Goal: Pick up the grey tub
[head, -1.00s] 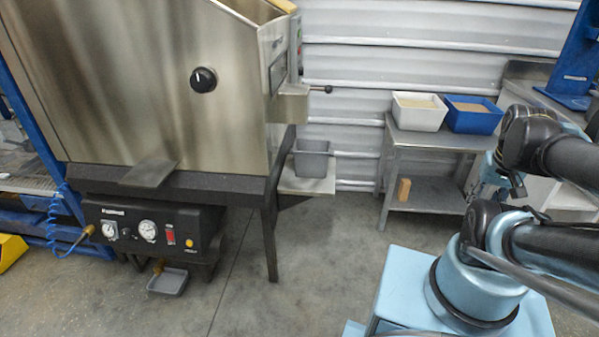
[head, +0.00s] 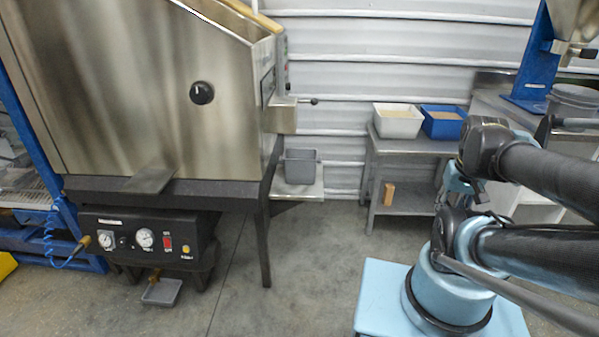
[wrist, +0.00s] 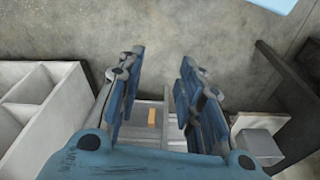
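The grey tub (head: 301,167) stands upright on a small pale shelf (head: 311,190) at the right side of the steel hopper. It also shows in the wrist view as a grey box (wrist: 260,144) at the lower right, beyond the right finger. My gripper (wrist: 160,65) points down with its two blue fingers spread apart and nothing between them. It is well apart from the tub. In the head view the gripper is mostly hidden among my arm links.
The hopper (head: 130,100) fills the left. A small grey tray (head: 161,292) sits low beneath it. A metal bench (head: 412,146) holds a white bin (head: 398,122) and a blue bin (head: 442,124), with a brown block (head: 389,194) below. The floor (head: 300,270) before the shelf is clear.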

